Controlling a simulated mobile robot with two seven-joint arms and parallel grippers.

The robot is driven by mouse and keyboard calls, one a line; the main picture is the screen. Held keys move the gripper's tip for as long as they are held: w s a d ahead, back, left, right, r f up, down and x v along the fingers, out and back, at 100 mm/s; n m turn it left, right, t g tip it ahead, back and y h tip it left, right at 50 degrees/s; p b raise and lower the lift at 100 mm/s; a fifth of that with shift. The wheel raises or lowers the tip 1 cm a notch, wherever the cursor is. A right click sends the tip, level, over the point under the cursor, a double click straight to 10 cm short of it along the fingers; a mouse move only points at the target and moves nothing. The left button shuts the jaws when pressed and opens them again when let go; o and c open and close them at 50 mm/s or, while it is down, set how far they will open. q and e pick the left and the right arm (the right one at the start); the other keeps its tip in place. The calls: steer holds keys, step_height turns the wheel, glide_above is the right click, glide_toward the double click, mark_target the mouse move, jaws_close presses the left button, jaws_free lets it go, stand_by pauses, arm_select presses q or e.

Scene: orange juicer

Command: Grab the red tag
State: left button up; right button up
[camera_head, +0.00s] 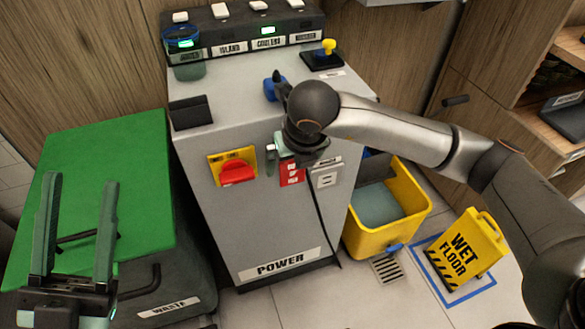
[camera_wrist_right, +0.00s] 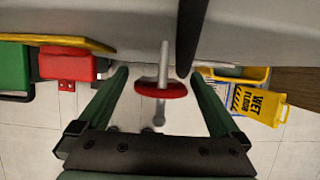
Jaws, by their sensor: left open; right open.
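The red tag (camera_head: 291,174) with white markings is on the front of the grey machine, right of the red switch handle. In the right wrist view the red tag (camera_wrist_right: 160,91) shows edge-on as a flat red piece with a metal pin by it. My right gripper (camera_wrist_right: 159,78) is open, one finger on each side of the tag and apart from it. In the head view my right wrist partly hides this gripper (camera_head: 286,145) and the area above the tag. My left gripper (camera_head: 79,185) is open and empty, over the green lid of the waste bin.
The red switch handle (camera_head: 238,173) on its yellow plate is left of the tag. A white label plate (camera_head: 327,174) and a dark cable are right of it. A yellow bucket (camera_head: 385,240) and wet floor sign (camera_head: 466,250) stand on the right floor. The green-lidded bin (camera_head: 135,150) is left.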

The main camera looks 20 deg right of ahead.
steer(key=c, duration=1.3)
steer(key=shift+c, duration=0.2)
steer(key=shift+r, duration=0.15)
